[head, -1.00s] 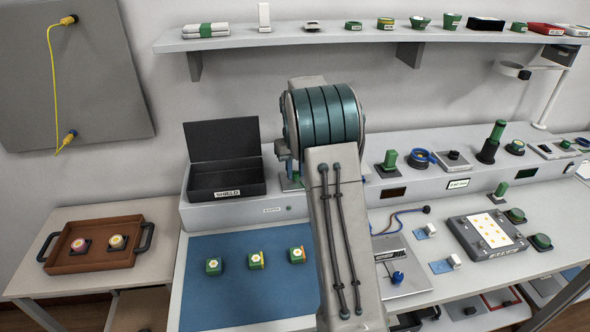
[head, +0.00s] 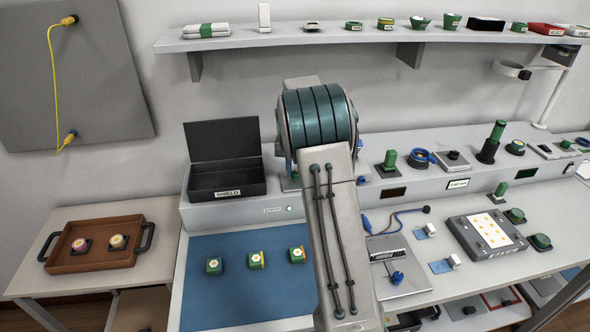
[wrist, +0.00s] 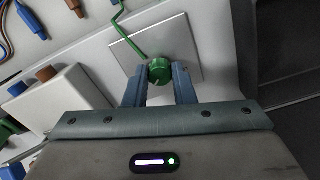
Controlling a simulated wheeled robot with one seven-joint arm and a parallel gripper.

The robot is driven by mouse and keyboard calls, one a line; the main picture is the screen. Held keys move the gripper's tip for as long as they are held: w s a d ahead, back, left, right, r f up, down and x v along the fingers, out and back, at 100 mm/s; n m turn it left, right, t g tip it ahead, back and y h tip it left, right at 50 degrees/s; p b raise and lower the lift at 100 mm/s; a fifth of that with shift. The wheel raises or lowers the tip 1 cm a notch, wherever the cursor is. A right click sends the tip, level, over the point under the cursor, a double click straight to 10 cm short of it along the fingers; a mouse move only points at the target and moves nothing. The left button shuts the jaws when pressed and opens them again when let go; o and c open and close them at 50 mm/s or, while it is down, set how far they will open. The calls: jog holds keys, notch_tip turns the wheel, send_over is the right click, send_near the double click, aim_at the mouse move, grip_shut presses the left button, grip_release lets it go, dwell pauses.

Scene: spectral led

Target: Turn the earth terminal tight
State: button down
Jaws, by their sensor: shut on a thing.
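The earth terminal (wrist: 159,70) is a round green knob with a pale mark on its top. It shows in the wrist view in front of a square grey plate (wrist: 158,49), and a green wire (wrist: 128,37) runs up and away from it. My gripper (wrist: 160,82) has its two blue-grey fingers on either side of the knob and is shut on it.
In the wrist view a white block (wrist: 52,98) with brown and blue knobs stands left of my fingers. In the head view a black open box (head: 228,180) labelled SHIELD sits left of my arm, above a blue mat (head: 235,285). A shelf (head: 300,38) runs above.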

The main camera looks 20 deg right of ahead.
jog(key=shift+w+r, duration=0.1)
jog(key=c, duration=1.2)
grip_release()
notch_tip(320, 180, up, 14)
jog(key=shift+b, duration=0.4)
